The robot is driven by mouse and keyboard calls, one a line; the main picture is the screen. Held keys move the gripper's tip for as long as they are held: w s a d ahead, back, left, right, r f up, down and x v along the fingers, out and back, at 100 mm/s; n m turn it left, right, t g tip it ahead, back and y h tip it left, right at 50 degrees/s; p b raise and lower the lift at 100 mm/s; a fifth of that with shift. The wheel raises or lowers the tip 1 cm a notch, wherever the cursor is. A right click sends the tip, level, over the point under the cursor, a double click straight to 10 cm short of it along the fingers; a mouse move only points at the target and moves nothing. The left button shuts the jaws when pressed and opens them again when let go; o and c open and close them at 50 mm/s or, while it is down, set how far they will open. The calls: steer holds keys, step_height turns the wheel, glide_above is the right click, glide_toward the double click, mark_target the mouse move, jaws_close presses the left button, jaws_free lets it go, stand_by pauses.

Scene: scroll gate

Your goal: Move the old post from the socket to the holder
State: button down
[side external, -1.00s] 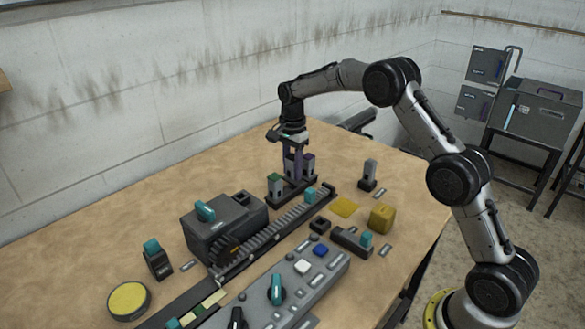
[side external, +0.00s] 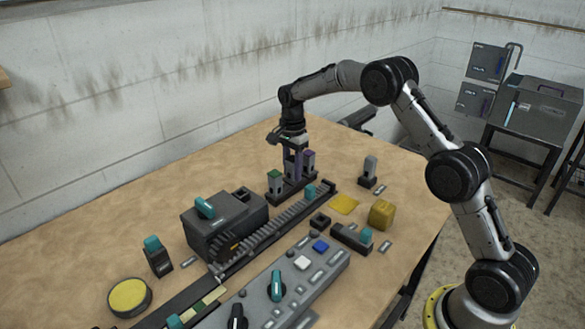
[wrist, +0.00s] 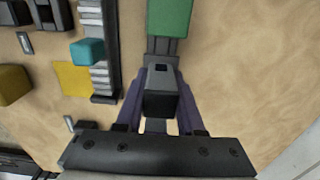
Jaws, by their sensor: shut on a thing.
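My gripper (side external: 292,172) points down over a dark rack (side external: 283,200) at the back of the table. In the wrist view its purplish fingers (wrist: 159,115) are shut on a grey post (wrist: 160,78) with a dark face, apparently the old post. The green-topped post also shows in the wrist view (wrist: 169,16). The fingers hide much of the held post in the side view, and I cannot tell whether it is fully seated.
A ribbed track (side external: 270,231) with a teal block (side external: 310,191) runs close in front of the rack. A grey post on a base (side external: 369,172), a yellow pad (side external: 344,204) and a yellow block (side external: 382,214) stand to the right. A dark machine box (side external: 225,226) stands left.

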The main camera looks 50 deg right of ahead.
mark_target(292, 158)
steer(key=shift+f, duration=0.6)
stand_by(0.3)
jaws_free()
stand_by(0.4)
steer(key=shift+r, duration=3.5)
